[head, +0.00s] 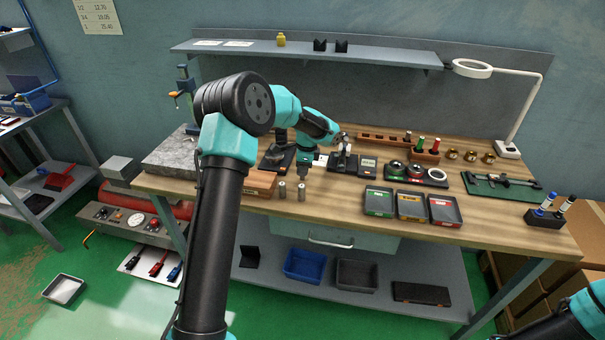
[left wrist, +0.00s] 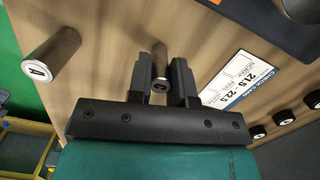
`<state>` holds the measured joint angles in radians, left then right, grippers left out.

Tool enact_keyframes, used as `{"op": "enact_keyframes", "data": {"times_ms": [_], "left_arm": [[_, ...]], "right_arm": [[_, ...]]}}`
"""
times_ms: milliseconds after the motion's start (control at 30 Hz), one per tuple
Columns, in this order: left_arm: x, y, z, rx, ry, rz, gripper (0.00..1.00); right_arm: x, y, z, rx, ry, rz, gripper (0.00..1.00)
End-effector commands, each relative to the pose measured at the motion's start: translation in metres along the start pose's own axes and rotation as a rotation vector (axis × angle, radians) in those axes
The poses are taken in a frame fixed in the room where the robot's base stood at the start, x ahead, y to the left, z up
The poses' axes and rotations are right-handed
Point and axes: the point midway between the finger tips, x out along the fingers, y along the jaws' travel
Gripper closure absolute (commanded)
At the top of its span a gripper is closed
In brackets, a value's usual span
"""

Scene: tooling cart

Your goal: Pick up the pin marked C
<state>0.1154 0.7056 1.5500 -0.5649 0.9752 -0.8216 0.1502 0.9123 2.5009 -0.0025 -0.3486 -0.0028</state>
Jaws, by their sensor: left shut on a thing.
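Two short metal pins stand upright side by side near the front of the wooden bench. My left gripper (head: 303,177) points down over the right-hand pin (head: 301,192). In the left wrist view, the fingers of the left gripper (left wrist: 161,88) are shut on this pin (left wrist: 160,64), one on each side. Its end face carries a small dark mark that I cannot read surely. The other pin (head: 282,190) stands free to the left; in the left wrist view (left wrist: 50,60) its white end face bears a dark mark, perhaps an A. My right gripper is out of view.
A white card (left wrist: 240,78) with printed numbers lies beside the held pin. A wooden block (head: 260,183) is left of the pins. Three small trays (head: 379,201) sit to their right. The bench front edge is close.

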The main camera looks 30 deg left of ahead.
Motion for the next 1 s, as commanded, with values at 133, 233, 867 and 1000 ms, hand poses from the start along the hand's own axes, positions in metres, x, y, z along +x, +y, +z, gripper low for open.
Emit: {"op": "enact_keyframes", "data": {"times_ms": [133,233,867,1000], "left_arm": [[0.000,0.000,0.000,0.000,0.000,0.000,1.00],[-0.003,0.000,0.000,0.000,0.000,-0.001,1.00],[-0.093,0.000,0.011,0.000,0.001,-0.002,1.00],[-0.100,0.000,0.012,0.000,0.001,-0.001,1.00]], "right_arm": [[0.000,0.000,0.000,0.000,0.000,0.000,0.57],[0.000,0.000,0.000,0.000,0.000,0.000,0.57],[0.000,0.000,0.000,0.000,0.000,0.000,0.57],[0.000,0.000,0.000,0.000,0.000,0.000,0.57]]}}
